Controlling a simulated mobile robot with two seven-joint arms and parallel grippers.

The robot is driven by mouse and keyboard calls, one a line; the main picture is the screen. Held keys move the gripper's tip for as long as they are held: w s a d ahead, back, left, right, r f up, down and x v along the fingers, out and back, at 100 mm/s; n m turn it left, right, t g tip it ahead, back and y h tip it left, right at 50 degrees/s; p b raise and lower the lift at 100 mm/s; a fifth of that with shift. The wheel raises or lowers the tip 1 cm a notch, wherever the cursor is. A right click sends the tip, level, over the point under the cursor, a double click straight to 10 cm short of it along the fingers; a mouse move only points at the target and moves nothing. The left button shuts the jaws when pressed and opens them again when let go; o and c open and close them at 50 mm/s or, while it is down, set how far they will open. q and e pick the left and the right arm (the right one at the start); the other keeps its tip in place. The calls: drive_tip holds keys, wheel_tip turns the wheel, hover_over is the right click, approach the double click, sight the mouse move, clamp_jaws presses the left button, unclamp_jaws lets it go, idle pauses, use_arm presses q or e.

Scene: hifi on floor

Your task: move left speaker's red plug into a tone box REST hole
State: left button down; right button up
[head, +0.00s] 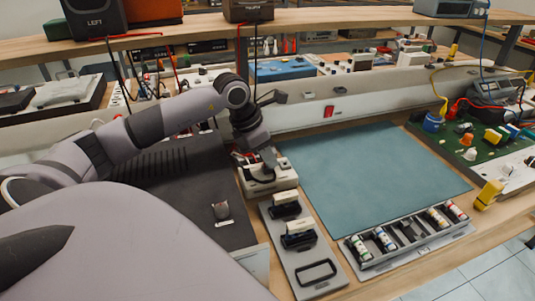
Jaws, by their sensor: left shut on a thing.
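The left speaker (95,17), a dark box marked LEFT, stands on the upper shelf with a red and a black cable hanging from it. My left gripper (266,160) is low over a small white box (282,181), probably the tone box, at the left edge of the teal mat. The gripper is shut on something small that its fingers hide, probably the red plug. Red shows just left of the gripper, at the box's back edge. The holes and their labels are too small to read. My right gripper is not in view.
A grey tray (305,256) with black holders lies in front of the white box. A rack of small cylinders (366,250) is at the mat's front edge. The teal mat (370,175) is clear. A green board (455,138) with parts is at right. The shelf overhangs behind.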

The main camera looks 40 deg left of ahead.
use_arm(q)
drive_tip(key=shift+f, duration=0.15)
idle(0.4)
drive_tip(key=c, duration=0.9)
unclamp_jaws()
drive_tip(key=p+v, duration=0.1)
drive_tip(key=v, duration=0.3)
drive_tip(key=w+p+v, duration=0.1)
drive_tip(key=v, duration=0.3)
drive_tip(key=d+p+v, duration=0.1)
drive_tip(key=v, duration=0.2)
drive_tip(key=shift+w+a+r, duration=0.1)
drive_tip(key=shift+r, duration=0.65)
